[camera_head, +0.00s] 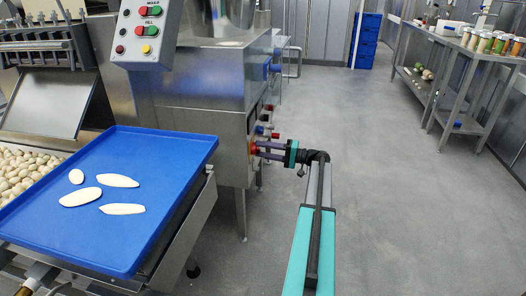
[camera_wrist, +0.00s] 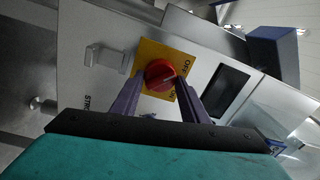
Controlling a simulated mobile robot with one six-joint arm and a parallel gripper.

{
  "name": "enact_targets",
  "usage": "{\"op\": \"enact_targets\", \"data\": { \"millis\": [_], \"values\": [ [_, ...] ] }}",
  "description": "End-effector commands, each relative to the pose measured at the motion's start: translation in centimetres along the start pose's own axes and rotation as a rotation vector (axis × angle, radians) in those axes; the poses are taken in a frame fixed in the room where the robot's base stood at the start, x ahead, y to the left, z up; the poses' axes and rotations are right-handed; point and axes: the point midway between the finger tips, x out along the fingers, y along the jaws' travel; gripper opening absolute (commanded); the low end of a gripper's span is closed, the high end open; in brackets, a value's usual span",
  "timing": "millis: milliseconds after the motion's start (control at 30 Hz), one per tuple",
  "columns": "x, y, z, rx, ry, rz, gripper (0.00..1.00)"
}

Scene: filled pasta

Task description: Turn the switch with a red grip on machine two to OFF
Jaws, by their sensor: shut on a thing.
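The switch with a red grip (camera_wrist: 160,74) sits on a yellow plate (camera_wrist: 150,54) on a metal machine panel. OFF and ON are printed along the right side of the plate in the wrist view. I cannot tell for sure which label the grip points to. My gripper (camera_wrist: 158,84) has one finger on each side of the red grip and is shut on it. In the head view my gripper (camera_head: 262,149) reaches left to the side of the steel machine (camera_head: 210,85), and the red grip (camera_head: 253,147) shows just at its fingertips.
A blue tray (camera_head: 150,233) with several pale dough pieces lies at the left. A button box (camera_head: 146,32) hangs above it. More small red and blue fittings (camera_head: 266,130) stick out behind my gripper. The grey floor (camera_head: 400,220) to the right is clear, up to a steel table (camera_head: 470,48).

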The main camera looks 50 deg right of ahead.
Motion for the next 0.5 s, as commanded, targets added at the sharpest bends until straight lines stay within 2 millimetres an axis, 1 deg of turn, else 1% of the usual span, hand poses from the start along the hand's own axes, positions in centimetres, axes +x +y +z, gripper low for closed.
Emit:
{"op": "enact_targets", "data": {
  "millis": [33, 100, 133, 500],
  "values": [
    [-0.04, 0.06, 0.07, -0.002, -0.001, 0.001, 0.44],
    [-0.04, 0.05, 0.06, -0.001, -0.001, 0.001, 0.56],
    [-0.04, 0.05, 0.05, -0.001, -0.001, 0.001, 0.59],
    [-0.2, 0.0, -0.01, 0.0, 0.0, 0.0, 0.59]
  ]
}}
